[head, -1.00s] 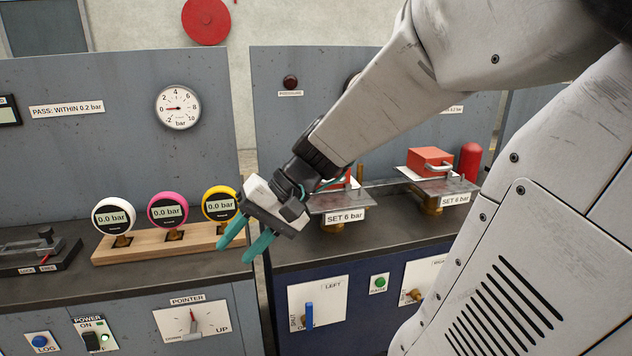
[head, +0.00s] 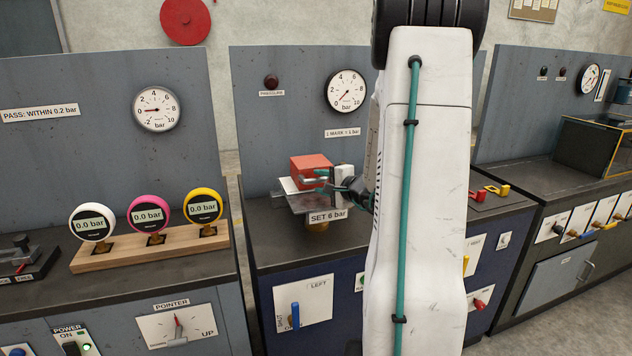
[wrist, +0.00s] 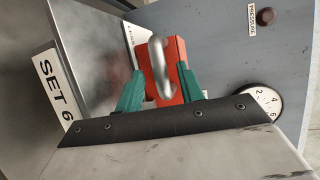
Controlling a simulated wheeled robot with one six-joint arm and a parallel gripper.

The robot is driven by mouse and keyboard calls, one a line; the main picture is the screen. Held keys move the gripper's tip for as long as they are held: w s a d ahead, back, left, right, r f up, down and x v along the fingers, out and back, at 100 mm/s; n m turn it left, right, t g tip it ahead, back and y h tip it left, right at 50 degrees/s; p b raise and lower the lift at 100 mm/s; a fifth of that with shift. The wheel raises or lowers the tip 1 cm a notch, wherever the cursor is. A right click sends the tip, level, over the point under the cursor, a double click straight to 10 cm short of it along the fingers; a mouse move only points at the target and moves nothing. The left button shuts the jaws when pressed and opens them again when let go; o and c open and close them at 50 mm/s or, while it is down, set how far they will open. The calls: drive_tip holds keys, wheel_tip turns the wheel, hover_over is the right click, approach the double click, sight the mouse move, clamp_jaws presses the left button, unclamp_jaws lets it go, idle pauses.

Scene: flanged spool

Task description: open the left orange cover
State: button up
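The left orange cover (head: 310,165) is a box-shaped lid standing shut on a grey metal plate above the "SET 6 bar" label. It also shows in the wrist view (wrist: 177,62), with its pale grey handle (wrist: 158,68) facing me. My gripper (head: 325,179) is at the cover's front right side. In the wrist view my gripper (wrist: 160,75) has its two teal fingers apart, one on each side of the handle. Gaps show between the handle and both fingers, so it is not gripped. The right orange cover is out of sight behind my arm.
A metal plate (head: 300,203) lies just under the cover. A gauge (head: 346,91) hangs on the panel behind. A wooden rack (head: 150,247) with three round gauges stands to the left. A blue lever (head: 295,315) is on the cabinet front below.

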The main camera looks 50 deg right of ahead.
drive_tip(key=shift+x, duration=1.3)
clamp_jaws()
drive_tip(key=shift+a, duration=0.1)
